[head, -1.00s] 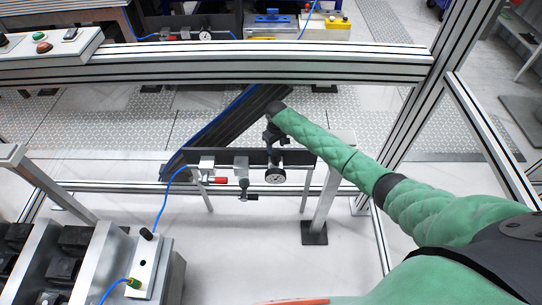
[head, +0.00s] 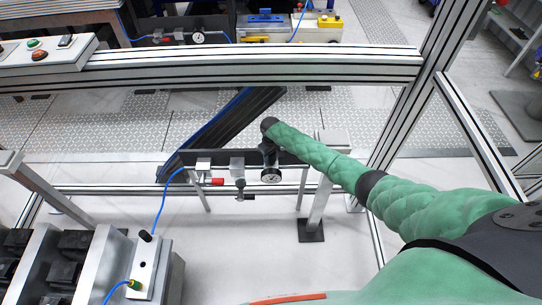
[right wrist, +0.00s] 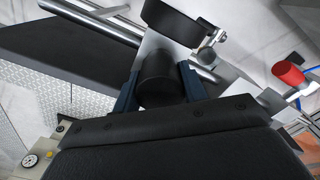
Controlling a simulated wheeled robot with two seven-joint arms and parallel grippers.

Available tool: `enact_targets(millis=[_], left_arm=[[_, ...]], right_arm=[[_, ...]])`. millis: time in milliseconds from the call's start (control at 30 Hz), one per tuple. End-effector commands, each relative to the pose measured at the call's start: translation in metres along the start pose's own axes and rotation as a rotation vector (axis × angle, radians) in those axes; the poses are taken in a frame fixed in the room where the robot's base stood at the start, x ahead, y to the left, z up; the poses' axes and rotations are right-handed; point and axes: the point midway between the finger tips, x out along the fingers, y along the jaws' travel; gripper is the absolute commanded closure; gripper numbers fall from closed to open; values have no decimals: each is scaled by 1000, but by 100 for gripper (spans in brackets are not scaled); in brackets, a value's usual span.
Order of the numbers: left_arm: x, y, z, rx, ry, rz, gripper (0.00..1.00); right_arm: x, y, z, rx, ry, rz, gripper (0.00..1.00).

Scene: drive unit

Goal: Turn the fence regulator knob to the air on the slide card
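The fence regulator shows in the head view with its round dial gauge (head: 271,176) at the front of a dark plate (head: 292,158). My right gripper (head: 268,146) is over the top of the regulator and hides its knob in that view. In the right wrist view the black cylindrical knob (right wrist: 162,78) stands between the two blue fingers of the right gripper (right wrist: 161,73). The fingers lie close along both sides of it. I cannot tell whether they press on it. My left gripper is in no view. No card or its text can be read.
A valve with a red handle (head: 217,182) sits left of the gauge, also in the right wrist view (right wrist: 288,73). A blue hose (head: 161,205) runs down from it. The metal fence beam (head: 250,62) crosses behind. A machine with black blocks (head: 75,243) is at lower left.

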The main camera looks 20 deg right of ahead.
Motion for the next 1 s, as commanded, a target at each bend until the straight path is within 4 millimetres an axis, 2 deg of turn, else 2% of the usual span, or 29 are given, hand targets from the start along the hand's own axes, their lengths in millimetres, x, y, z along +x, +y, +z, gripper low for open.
enact_targets(millis=[33, 100, 233, 367, 600, 700, 900, 933, 967, 1000], left_arm=[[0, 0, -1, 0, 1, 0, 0], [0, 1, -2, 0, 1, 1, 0], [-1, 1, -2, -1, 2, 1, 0], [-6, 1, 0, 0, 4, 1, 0], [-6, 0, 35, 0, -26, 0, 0], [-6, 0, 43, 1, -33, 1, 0], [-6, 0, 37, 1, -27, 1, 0], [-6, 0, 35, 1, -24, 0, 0], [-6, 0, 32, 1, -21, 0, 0], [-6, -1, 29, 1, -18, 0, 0]], right_arm=[[0, 0, 0, 0, 0, 0, 68], [0, 0, 0, 0, 0, 0, 81], [-1, 0, 0, 13, 0, -1, 81], [-2, -1, 0, 100, -1, -2, 81], [-1, 0, 0, 252, 0, 0, 81], [0, 1, 0, 264, 0, 1, 81], [-1, 1, 0, 263, 0, 1, 81], [-1, 1, 0, 263, 0, 1, 54], [-1, 1, 0, 263, 0, 1, 49], [-1, 1, 0, 263, 0, 1, 49]])
